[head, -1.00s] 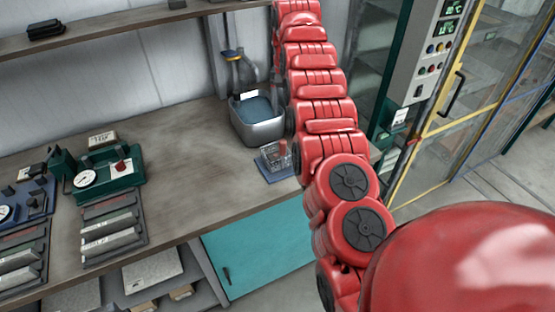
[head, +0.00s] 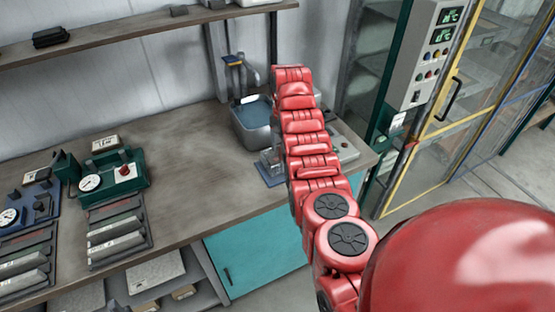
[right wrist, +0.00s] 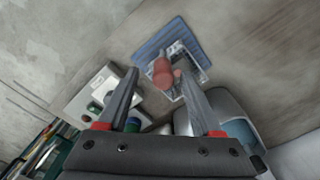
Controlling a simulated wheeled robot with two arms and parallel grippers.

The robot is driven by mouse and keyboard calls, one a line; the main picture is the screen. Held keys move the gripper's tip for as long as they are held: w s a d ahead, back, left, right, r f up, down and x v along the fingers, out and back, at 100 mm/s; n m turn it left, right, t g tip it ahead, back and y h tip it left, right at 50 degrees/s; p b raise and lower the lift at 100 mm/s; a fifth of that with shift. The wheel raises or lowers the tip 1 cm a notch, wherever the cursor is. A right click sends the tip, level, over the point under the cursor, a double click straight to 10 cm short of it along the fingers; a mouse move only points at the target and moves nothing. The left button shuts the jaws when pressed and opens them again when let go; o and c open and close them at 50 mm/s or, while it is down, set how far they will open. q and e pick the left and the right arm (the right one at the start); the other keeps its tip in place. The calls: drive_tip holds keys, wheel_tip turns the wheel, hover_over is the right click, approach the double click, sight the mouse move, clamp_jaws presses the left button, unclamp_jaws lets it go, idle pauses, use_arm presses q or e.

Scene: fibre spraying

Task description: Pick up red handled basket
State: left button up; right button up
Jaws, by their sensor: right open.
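The wire basket (head: 270,163) sits on a blue mat (head: 270,178) near the bench's front edge, partly hidden by my right arm in the head view. In the right wrist view the basket (right wrist: 186,87) is a small clear or wire rack with a red handle (right wrist: 162,73), on the blue mat (right wrist: 150,47). My right gripper (right wrist: 159,77) is open, its two dark fingers pointing toward the basket, with the red handle seen between their tips. I cannot tell its height above the basket. My left gripper is not in view.
A grey basin (head: 252,130) of bluish water stands behind the basket. A grey box (head: 344,148) with a red button lies to the right. Green and blue gauge devices (head: 110,176) and sample trays fill the bench's left side. The bench middle is clear.

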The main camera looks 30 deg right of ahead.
drive_tip(key=shift+w+a+f+p, duration=0.15)
drive_tip(key=shift+f+p, duration=0.4)
drive_tip(key=shift+f, duration=1.5)
clamp_jaws()
